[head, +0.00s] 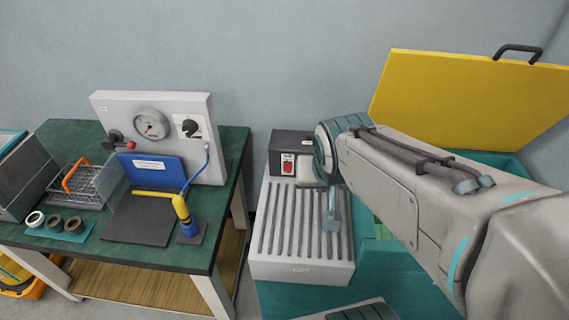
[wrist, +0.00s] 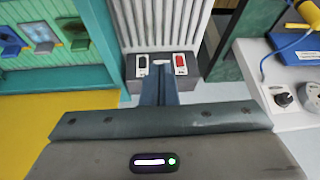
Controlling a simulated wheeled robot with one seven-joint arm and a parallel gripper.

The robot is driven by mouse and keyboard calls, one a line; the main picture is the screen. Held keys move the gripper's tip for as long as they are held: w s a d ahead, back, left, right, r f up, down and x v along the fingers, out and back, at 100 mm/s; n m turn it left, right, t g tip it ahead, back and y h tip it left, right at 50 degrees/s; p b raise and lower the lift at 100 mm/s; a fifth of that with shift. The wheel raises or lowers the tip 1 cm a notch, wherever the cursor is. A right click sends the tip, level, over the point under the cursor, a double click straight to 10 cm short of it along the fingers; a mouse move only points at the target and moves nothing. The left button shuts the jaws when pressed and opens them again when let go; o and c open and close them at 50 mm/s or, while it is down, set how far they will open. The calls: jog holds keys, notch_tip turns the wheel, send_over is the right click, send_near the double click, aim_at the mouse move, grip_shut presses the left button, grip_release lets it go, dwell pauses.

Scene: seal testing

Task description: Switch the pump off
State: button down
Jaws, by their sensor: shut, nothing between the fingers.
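A dark box (head: 291,141) stands at the back of a grey ribbed unit. It carries a red rocker switch (head: 288,166) on a white plate; the switch also shows in the wrist view (wrist: 180,62). A second, black switch (wrist: 142,60) is on the same box and is hidden behind my arm in the head view. I cannot read which switch is the pump's, or its position. My gripper (head: 332,222) is shut and empty. In the wrist view its fingers (wrist: 159,75) point at the box between the two switches; contact cannot be told.
The grey ribbed unit (head: 302,230) sits on a teal cabinet (head: 395,282). A yellow lid (head: 460,98) stands raised at the right. At the left, a green bench (head: 65,137) holds a gauge panel (head: 207,111), a wire rack (head: 98,185) and a blue-yellow tool (head: 182,213).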

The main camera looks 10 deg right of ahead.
jog(key=w+d+f+m+t+b, duration=0.25)
jog(key=w+f+m+b, duration=0.35)
jog(key=w+f, duration=0.4)
jog(key=m+t+y+b, duration=0.2)
jog(key=m+t+b, duration=0.2)
jog(key=b, duration=0.5)
send_near(288, 168)
jog(key=s, duration=0.6)
jog(key=a+f+m+y+b, duration=0.1)
jog(key=w+a+f+m+y+b, duration=0.1)
jog(key=f, duration=0.1)
jog(key=a+f+m+t+y+b, duration=0.1)
jog(key=shift+w+a+f, duration=0.1)
jog(key=shift+w+f, duration=0.1)
jog(key=shift+w, duration=0.15)
jog(key=shift+a+f+m+y+b, duration=0.2)
jog(key=shift+a+m+y+b, duration=0.1)
jog(key=shift+a+m+y, duration=0.15)
jog(key=shift+r+t, duration=0.1)
jog(key=shift+t, duration=0.15)
jog(key=shift+w+d, duration=0.1)
